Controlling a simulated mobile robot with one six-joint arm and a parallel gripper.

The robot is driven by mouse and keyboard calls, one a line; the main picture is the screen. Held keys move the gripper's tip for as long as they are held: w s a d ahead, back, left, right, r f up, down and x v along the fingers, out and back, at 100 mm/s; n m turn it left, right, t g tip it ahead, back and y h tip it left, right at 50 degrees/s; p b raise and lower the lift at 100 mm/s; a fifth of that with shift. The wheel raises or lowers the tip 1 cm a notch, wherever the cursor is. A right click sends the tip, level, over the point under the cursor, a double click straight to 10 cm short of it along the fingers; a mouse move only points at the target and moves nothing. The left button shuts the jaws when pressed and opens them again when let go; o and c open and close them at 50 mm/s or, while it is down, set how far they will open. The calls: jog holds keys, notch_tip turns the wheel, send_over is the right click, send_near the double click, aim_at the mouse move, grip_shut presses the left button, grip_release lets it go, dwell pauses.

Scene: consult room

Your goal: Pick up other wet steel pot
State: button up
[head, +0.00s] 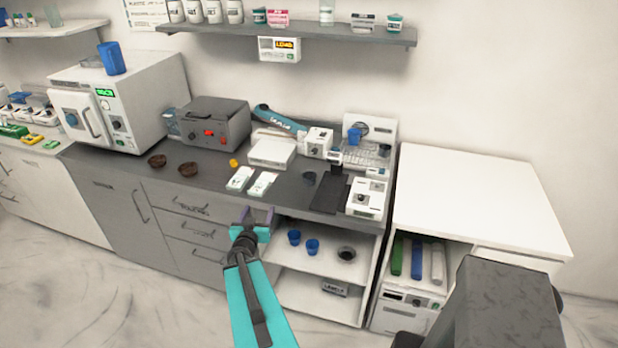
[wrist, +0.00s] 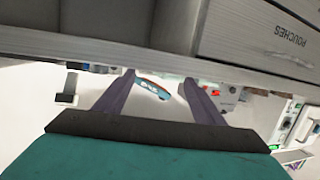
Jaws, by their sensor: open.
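A small dark grey pot (head: 309,178) stands on the dark counter, left of a black flat plate. A dark round pot (head: 346,254) stands on the open upper shelf below the counter, right of two blue cups. I cannot tell which of them is steel or wet. My gripper (head: 260,215) is at the counter's front edge, left of the open shelves and apart from both pots. In the wrist view its two fingers (wrist: 158,88) are spread with nothing between them. No pot can be made out in the wrist view.
Blue cups (head: 312,246) stand on the white shelf (head: 290,262). Drawers (head: 190,228) lie left of the shelves. The white cabinet top (head: 470,200) at right is clear.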

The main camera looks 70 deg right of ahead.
aim_at(308, 186)
jog(key=s+d+r+m+g, duration=0.1)
jog(key=s+d, duration=0.1)
jog(key=s, duration=0.2)
jog(key=s+d+r+m+g+p, duration=0.1)
jog(key=s+d+r, duration=0.1)
jog(key=s, duration=0.1)
jog(key=s+d+r+m+g+h+p, duration=0.1)
jog(key=s+d+r, duration=0.1)
jog(key=s+d, duration=0.1)
jog(key=shift+s+d+r, duration=0.1)
jog(key=shift+s+r, duration=0.15)
jog(key=shift+s, duration=0.6)
jog(key=shift+d+f+b, duration=0.25)
jog(key=shift+b, duration=0.75)
jog(key=d+b, duration=0.2)
jog(key=b, duration=0.5)
jog(key=shift+w+d+f, duration=0.1)
jog(key=shift+d, duration=0.05)
jog(key=d, duration=0.4)
jog(key=shift+w+f, duration=0.15)
jog(key=shift+d+f, duration=0.15)
jog(key=shift+d, duration=0.7)
